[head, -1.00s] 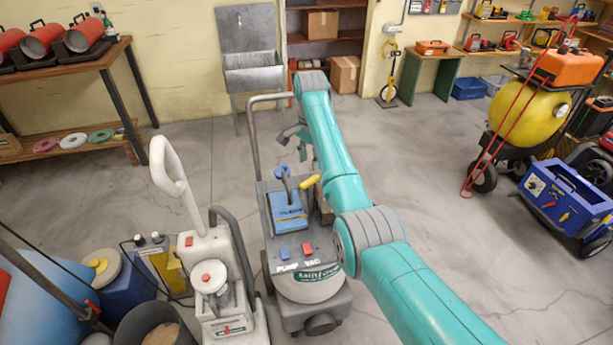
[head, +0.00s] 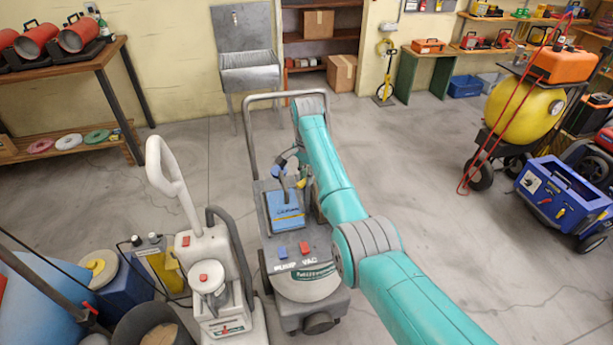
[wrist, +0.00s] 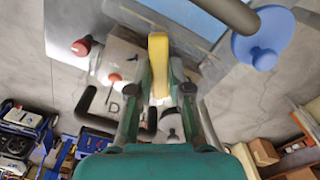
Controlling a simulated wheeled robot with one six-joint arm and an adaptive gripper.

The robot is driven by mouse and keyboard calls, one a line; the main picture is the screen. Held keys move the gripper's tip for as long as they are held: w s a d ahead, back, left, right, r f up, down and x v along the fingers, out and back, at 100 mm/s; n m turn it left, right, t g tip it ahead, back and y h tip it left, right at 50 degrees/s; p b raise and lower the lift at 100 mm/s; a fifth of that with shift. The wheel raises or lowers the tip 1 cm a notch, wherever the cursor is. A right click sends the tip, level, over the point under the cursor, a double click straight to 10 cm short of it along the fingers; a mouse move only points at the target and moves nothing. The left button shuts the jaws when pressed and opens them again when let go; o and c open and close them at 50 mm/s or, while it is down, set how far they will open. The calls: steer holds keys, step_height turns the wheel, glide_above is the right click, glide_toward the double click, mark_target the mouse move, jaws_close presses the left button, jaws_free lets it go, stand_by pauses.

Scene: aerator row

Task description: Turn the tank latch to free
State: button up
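The pump vac (head: 300,258) is a grey wheeled machine with a blue panel (head: 284,208) on top. The tank latch, a yellow lever (head: 302,183), is on its top beside the blue panel, partly hidden by my gripper. In the wrist view the yellow lever (wrist: 158,62) lies between my two fingertips. My gripper (wrist: 162,82) is open around it; the left finger is very close to the lever and a small gap shows on the right. In the head view my gripper (head: 303,168) is low over the machine top, partly behind my arm.
A blue knob (wrist: 262,45) and a dark bar (wrist: 235,12) are close to the lever on the right in the wrist view. The machine's grey push handle (head: 250,130) rises behind. A white upright machine (head: 212,280) stands at left.

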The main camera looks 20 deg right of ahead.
jaws_close()
steer(key=n, duration=1.1)
steer(key=shift+n, duration=0.4)
stand_by(0.5)
steer(key=o, duration=0.8)
jaws_free()
steer(key=shift+c, duration=0.2)
step_height(320, 180, up, 12)
